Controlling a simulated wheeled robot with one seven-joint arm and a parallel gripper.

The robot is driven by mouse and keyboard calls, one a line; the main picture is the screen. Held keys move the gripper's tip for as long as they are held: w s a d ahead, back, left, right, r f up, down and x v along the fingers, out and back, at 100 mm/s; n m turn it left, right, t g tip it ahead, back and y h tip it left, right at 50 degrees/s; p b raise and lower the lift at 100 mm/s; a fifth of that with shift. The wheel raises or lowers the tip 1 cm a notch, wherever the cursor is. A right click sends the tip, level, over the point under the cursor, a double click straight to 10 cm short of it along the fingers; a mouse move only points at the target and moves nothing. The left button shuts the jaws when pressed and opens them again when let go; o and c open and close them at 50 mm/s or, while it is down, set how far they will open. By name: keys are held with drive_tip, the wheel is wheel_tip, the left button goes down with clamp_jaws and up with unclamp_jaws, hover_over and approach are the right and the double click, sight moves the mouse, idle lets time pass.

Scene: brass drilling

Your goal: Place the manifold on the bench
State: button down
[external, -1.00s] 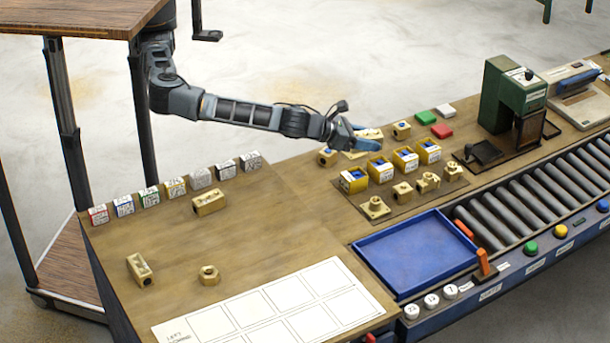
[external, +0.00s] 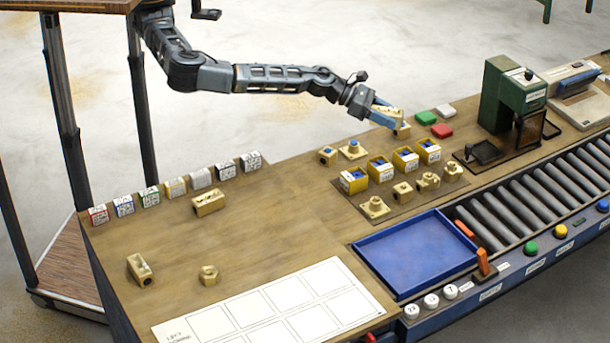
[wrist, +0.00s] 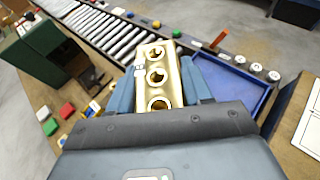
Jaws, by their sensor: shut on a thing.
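The manifold (wrist: 172,88), a brass block with three round holes along its face, is between the blue fingers of my gripper (wrist: 160,84) in the wrist view. My gripper (external: 388,116) is shut on it and holds it over the far edge of the wooden bench (external: 275,205) in the external view. There the manifold (external: 397,112) is partly hidden by the fingers. It appears raised above the bench top. Another long brass block (external: 208,202) lies on the bench at left, and a similar one (external: 140,270) lies near the front left.
Small brass fittings and yellow boxes (external: 381,170) stand below my gripper. A green press (external: 512,92) stands to the right, near red and green blocks (external: 441,131). A blue tray (external: 415,255) sits by the roller conveyor (external: 550,190). The bench's middle left is largely clear.

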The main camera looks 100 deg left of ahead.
drive_tip(key=shift+s+a+f+m+p, duration=0.1)
drive_tip(key=shift+a+f+m+p, duration=0.25)
drive_tip(key=shift+a, duration=0.35)
drive_tip(key=shift+s+a+f+h+p, duration=0.55)
drive_tip(key=shift+a+f+h, duration=0.25)
drive_tip(key=shift+a, duration=0.25)
drive_tip(key=m+h+p, duration=0.4)
hover_over(304, 172)
wheel_tip(304, 172, down, 20)
drive_tip(key=shift+g+y, duration=0.3)
drive_tip(key=shift+g, duration=0.1)
drive_tip(key=shift+f+b, duration=0.9)
drive_tip(key=shift+f, duration=3.95)
drive_tip(key=shift+f, duration=0.2)
drive_tip(key=shift+c, duration=2.4)
unclamp_jaws()
drive_tip(key=shift+f, duration=0.1)
